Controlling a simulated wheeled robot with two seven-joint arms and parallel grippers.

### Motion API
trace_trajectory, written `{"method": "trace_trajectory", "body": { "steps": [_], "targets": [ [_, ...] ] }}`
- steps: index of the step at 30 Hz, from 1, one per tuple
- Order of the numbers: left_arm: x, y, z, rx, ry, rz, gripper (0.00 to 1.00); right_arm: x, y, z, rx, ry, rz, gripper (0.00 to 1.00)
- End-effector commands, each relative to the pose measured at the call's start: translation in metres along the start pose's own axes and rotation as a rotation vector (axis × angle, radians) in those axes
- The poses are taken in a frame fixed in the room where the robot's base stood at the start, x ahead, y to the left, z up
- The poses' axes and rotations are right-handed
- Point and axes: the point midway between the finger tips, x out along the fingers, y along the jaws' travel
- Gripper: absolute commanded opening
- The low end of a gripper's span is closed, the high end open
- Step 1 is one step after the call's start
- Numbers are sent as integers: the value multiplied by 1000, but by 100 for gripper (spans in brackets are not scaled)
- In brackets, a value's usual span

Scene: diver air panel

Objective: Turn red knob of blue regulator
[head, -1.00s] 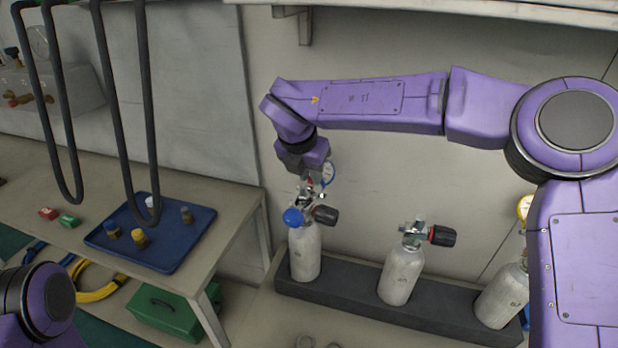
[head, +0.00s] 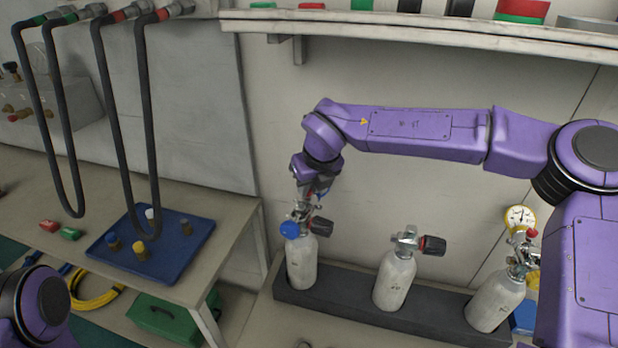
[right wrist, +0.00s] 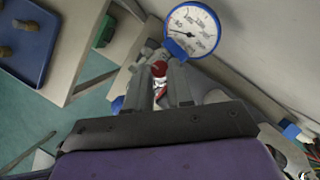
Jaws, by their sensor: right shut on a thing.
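A white gauge with a blue rim (right wrist: 192,30) is just beyond the fingers. My left gripper is out of view.
The cylinders stand in a dark rack (head: 345,307). The middle cylinder (head: 395,280) has a black-knobbed valve. The right one carries a yellow-rimmed gauge (head: 520,217). A table with a blue tray (head: 190,248) is at the left. A shelf (head: 420,28) runs above my arm.

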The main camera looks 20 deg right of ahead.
Motion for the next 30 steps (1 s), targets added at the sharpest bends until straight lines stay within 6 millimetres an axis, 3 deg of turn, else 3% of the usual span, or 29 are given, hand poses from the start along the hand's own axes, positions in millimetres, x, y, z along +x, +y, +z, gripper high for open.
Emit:
{"method": "trace_trajectory", "body": {
  "steps": [9,28,29,30],
  "targets": [
    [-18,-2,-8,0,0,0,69,-2,-1,2,-134,-2,58,0],
    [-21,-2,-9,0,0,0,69,-1,-2,1,-175,-2,73,0],
    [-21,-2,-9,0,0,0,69,-1,-2,1,-175,-2,73,28],
    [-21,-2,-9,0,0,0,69,-1,-2,1,-175,-2,73,41]
  ]
}}
